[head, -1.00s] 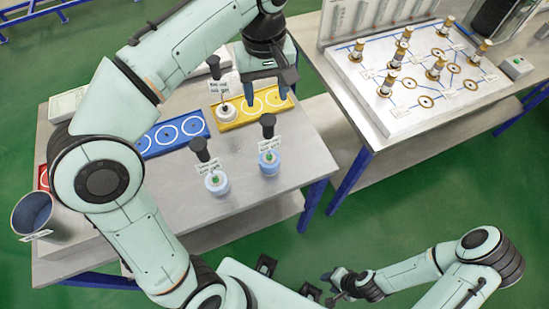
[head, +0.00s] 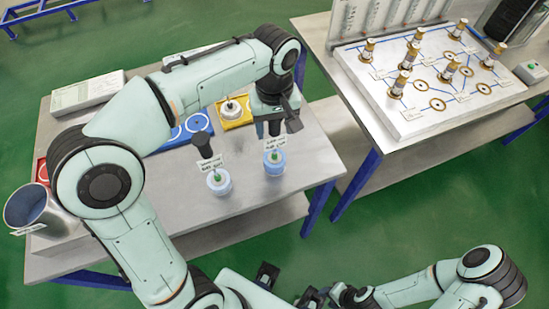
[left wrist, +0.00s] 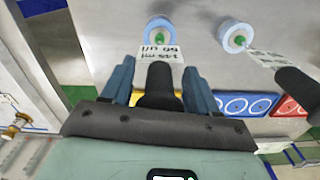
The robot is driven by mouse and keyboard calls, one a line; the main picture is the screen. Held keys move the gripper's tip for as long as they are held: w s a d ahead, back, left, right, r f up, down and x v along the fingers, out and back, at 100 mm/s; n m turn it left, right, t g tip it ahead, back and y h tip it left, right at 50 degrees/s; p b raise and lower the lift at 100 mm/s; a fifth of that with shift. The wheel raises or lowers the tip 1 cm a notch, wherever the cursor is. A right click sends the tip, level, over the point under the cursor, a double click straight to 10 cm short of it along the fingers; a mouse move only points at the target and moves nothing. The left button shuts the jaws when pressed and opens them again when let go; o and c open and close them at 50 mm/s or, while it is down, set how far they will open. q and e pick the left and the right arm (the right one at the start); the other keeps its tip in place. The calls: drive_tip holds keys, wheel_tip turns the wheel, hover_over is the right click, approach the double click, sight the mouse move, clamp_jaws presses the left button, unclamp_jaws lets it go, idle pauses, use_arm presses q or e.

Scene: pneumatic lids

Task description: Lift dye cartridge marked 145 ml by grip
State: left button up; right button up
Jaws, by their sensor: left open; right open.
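Two light-blue dye cartridges with green tops, tags and upright black grips stand on the grey table. The right-hand one (head: 274,162) is under my left gripper (head: 267,129); in the left wrist view its tag (left wrist: 160,53) appears upside down and seems to read 145 ml. My left gripper is open, its blue fingers on either side of this cartridge's black grip (left wrist: 160,85). In the head view the arm and hand mostly hide that grip. The other cartridge (head: 219,182) stands to the left, apart. My right gripper (head: 334,296) is open and empty, low in the picture.
A blue tray (head: 173,139) and a red tray (head: 41,172) lie further left. A grey cup (head: 32,208) stands at the left edge. A second table (head: 440,125) with a valve board is at the right.

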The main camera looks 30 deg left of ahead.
use_arm(q)
drive_tip(key=c, duration=1)
drive_tip(key=shift+r, duration=0.15)
drive_tip(key=shift+r, duration=0.55)
wheel_tip(320, 180, up, 19)
drive_tip(key=p, duration=0.5)
drive_tip(key=shift+f+p, duration=0.15)
drive_tip(key=shift+p, duration=0.25)
use_arm(e)
drive_tip(key=w+r, duration=0.5)
drive_tip(key=r, duration=0.2)
drive_tip(key=shift+r+t, duration=0.15)
drive_tip(key=shift+t, duration=0.15)
